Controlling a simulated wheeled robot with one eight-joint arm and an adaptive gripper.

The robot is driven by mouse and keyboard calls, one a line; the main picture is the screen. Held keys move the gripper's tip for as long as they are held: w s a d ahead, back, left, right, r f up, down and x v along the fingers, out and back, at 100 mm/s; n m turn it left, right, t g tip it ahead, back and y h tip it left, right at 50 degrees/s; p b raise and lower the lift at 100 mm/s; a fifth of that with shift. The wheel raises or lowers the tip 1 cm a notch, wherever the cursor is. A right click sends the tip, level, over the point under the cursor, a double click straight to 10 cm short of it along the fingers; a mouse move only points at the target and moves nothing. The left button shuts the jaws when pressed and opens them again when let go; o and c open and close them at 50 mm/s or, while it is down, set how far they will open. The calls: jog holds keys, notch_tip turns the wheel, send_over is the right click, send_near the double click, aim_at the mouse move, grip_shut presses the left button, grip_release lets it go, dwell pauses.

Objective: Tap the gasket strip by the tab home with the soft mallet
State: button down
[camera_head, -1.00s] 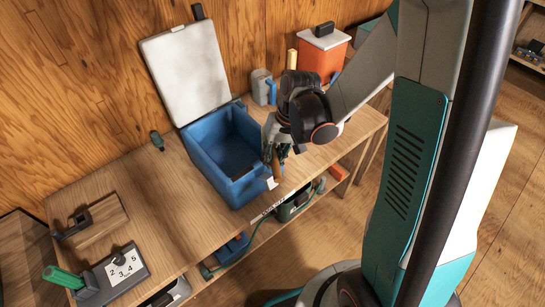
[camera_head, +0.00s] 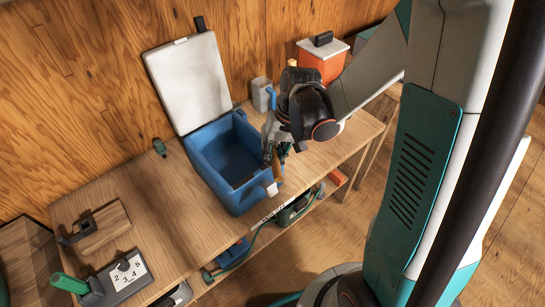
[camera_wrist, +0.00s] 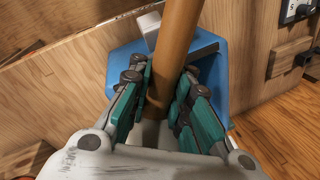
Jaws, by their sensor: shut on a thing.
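In the wrist view a pale block (camera_wrist: 149,28) stands at the blue box (camera_wrist: 213,75), just behind the handle. I cannot make out the gasket strip itself; my gripper covers part of the rim.
The box's white lid (camera_head: 188,82) stands open against the wooden wall. A grey mug (camera_head: 262,95) and an orange container (camera_head: 318,62) are behind my gripper. The bench (camera_head: 180,225) between is clear.

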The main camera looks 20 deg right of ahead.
aim_at(273, 152)
notch_tip(273, 152, down, 5)
jog(key=b, duration=0.5)
jog(key=shift+r+p, duration=1.75)
jog(key=shift+r, duration=0.5)
jog(key=shift+r+p, duration=1.45)
jog(key=shift+r, duration=0.6)
jog(key=shift+f, duration=0.1)
